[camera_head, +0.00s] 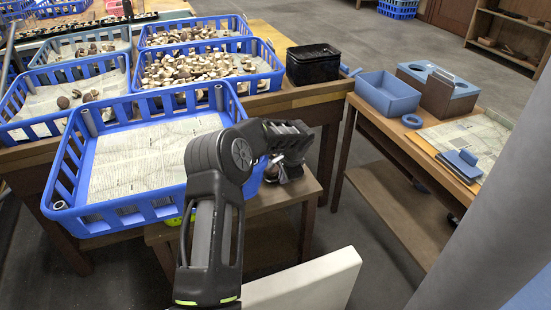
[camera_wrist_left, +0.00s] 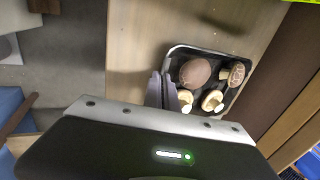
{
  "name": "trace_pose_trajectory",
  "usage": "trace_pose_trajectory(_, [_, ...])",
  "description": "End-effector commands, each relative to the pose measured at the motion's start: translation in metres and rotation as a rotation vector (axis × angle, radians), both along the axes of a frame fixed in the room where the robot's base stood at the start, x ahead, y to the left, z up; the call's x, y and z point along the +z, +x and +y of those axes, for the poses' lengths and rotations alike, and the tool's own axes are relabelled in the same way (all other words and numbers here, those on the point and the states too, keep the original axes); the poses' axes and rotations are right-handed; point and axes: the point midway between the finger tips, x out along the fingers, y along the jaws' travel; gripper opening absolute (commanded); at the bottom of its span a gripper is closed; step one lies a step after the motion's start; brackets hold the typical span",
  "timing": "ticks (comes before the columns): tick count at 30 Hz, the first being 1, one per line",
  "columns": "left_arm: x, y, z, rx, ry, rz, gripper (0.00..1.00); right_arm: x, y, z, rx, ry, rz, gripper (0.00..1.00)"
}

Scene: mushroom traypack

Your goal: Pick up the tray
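A small black tray (camera_wrist_left: 224,108) with several brown and white mushrooms in it lies on a wooden surface in the left wrist view. My left gripper (camera_wrist_left: 162,76) is at the tray's left edge, its two grey fingers close together with the rim running to between their tips. I cannot tell whether they are closed on the rim. In the head view my left gripper (camera_head: 280,170) points down over the small wooden table (camera_head: 258,200); the arm hides most of the tray there. My right gripper is not in view.
A blue crate (camera_head: 105,216) lined with paper stands left of my arm. More blue crates (camera_head: 268,78) with mushrooms stand behind it. Black trays (camera_head: 313,66) are stacked at the table's corner. A side table on the right holds a blue bin (camera_head: 388,97).

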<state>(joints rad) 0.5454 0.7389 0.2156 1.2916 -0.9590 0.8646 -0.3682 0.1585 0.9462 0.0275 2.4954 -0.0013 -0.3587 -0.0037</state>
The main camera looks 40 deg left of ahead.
Motion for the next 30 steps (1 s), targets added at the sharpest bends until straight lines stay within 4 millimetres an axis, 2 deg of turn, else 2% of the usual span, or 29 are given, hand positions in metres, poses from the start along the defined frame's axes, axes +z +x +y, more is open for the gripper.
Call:
trace_pose_trajectory(10, [-0.003, -0.001, -0.001, -0.001, -0.004, 0.006, 0.00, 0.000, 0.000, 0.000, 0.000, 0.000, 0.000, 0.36])
trace_pose_trajectory(16, [0.010, -0.001, -0.001, 0.000, -0.002, 0.003, 0.00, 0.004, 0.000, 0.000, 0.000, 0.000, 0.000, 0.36])
trace_pose_trajectory(22, [0.049, 0.000, 0.000, 0.000, 0.000, 0.000, 0.00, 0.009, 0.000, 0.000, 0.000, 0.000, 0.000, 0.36])
trace_pose_trajectory(30, [0.123, 0.001, 0.000, 0.000, 0.000, -0.002, 0.00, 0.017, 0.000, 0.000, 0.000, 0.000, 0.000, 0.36])
